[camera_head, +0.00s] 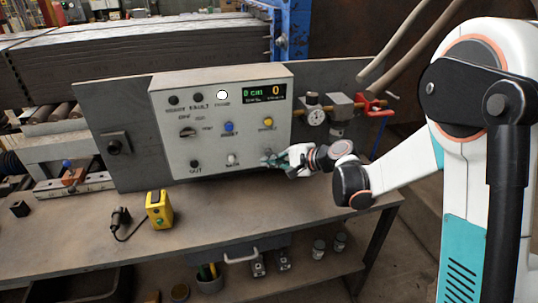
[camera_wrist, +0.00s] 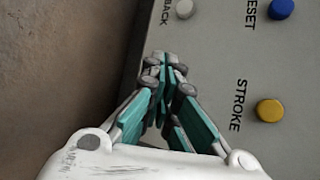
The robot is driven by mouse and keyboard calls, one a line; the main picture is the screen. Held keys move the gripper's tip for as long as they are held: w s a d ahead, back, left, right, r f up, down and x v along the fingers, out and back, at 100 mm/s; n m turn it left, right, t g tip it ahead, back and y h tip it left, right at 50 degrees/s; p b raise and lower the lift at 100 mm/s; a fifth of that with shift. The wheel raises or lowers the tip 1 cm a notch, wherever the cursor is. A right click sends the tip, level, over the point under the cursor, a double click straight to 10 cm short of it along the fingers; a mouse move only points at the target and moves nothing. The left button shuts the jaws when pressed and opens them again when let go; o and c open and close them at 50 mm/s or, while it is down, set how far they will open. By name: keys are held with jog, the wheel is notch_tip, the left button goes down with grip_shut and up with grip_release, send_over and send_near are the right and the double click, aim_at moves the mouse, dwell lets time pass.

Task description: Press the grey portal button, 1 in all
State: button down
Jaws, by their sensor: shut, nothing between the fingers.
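The control panel (camera_head: 205,140) is a grey sloped box with several buttons. A pale grey button labelled BACK (camera_head: 231,159) is in its lower row, and it also shows at the top of the wrist view (camera_wrist: 183,9). No label reading PORTAL is legible, and the panel spot behind my fingertips is hidden. My gripper (camera_head: 269,158) is at the lower right of the panel face, right of the BACK button. In the wrist view my gripper (camera_wrist: 162,62) has its teal fingers together and empty, close over the panel's lower edge. Whether the tips touch the panel cannot be told.
A blue RESET button (camera_head: 228,127) and a yellow STROKE button (camera_head: 268,121) sit above. A black OUT button (camera_head: 195,163) is at lower left. A gauge (camera_head: 316,117) and red-handled valve (camera_head: 372,106) stand right of the panel. A yellow device (camera_head: 159,209) stands on the bench.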

jog(key=s, duration=0.2)
jog(key=s+d, duration=0.1)
jog(key=s, duration=0.2)
jog(key=shift+d, duration=0.2)
dwell(0.3)
dwell(0.4)
jog(key=s+d+r+n+h, duration=0.2)
jog(key=s+d, duration=0.4)
jog(key=s, duration=0.3)
jog(key=s+d+r+n+h, duration=0.2)
jog(key=s+d+n+h, duration=0.3)
jog(key=s, duration=0.5)
jog(key=s+d+r+n+h, duration=0.2)
jog(key=s+d+n+h, duration=0.1)
jog(key=s+d, duration=0.5)
jog(key=shift+s+d+r+n+h, duration=0.15)
jog(key=shift+s+r+n+h, duration=0.2)
jog(key=shift+s, duration=0.5)
